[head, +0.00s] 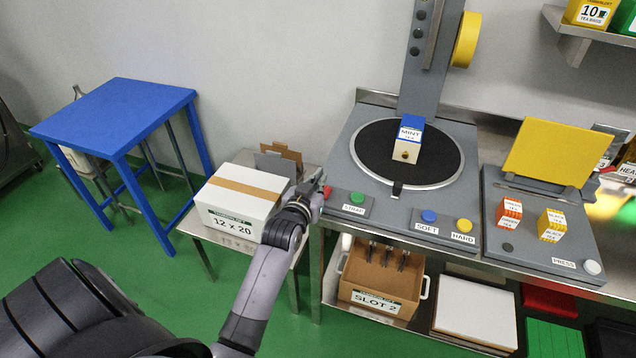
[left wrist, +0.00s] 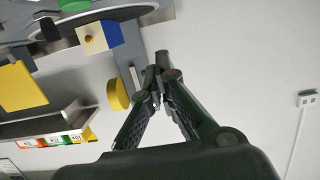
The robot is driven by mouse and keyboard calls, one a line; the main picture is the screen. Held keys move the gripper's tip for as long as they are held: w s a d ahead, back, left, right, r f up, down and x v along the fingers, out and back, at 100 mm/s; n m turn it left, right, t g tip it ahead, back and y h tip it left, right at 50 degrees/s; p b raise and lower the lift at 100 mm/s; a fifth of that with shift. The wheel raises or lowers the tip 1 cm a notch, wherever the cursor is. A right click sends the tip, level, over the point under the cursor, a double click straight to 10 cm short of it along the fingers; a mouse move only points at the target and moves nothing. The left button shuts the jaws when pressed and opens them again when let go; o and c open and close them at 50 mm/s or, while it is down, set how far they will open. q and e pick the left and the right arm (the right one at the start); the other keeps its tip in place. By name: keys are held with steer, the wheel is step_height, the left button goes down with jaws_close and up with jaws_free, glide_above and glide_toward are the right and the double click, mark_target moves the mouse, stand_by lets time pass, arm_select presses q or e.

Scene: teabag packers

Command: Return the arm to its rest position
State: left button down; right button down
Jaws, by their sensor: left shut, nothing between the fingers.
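My left arm reaches up from the bottom of the head view. Its left gripper (head: 317,184) is over the left edge of the grey machine, next to the STRAP label and close to a red button (head: 327,191). In the left wrist view the fingers (left wrist: 162,80) come together at their tips, with nothing between them. A blue and cream MINT box (head: 407,142) stands on the black turntable (head: 374,152), well to the right of the gripper. It also shows in the left wrist view (left wrist: 92,40). My right gripper is in neither view.
A white 12 x 20 carton (head: 232,208) stands on a low steel table left of the gripper. A blue table (head: 120,110) is farther left. A press station with small tea boxes (head: 509,212) is at the right.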

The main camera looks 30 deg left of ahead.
arm_select(q)
steer(key=s+d+f+m+g+h+b, duration=0.1)
steer(key=s+d+f+g, duration=0.3)
steer(key=f, duration=0.8)
steer(key=s+d+f+m+h+b, duration=0.15)
steer(key=s+f, duration=0.35)
steer(key=f, duration=0.6)
steer(key=s+d+f+g+h, duration=0.1)
steer(key=s+d+f+g, duration=0.3)
steer(key=f, duration=0.8)
steer(key=s+d+f+m+g+b, duration=0.1)
steer(key=s+d+f+g, duration=0.15)
steer(key=s+f, duration=1.15)
steer(key=s+f+g, duration=0.2)
steer(key=s+f, duration=0.1)
steer(key=s, duration=0.9)
steer(key=s+f+m+g+b, duration=0.1)
steer(key=s+f, duration=0.3)
steer(key=s, duration=0.7)
steer(key=shift+s+f+g+b, duration=0.3)
steer(key=shift+s+g, duration=0.1)
steer(key=shift+g, duration=0.05)
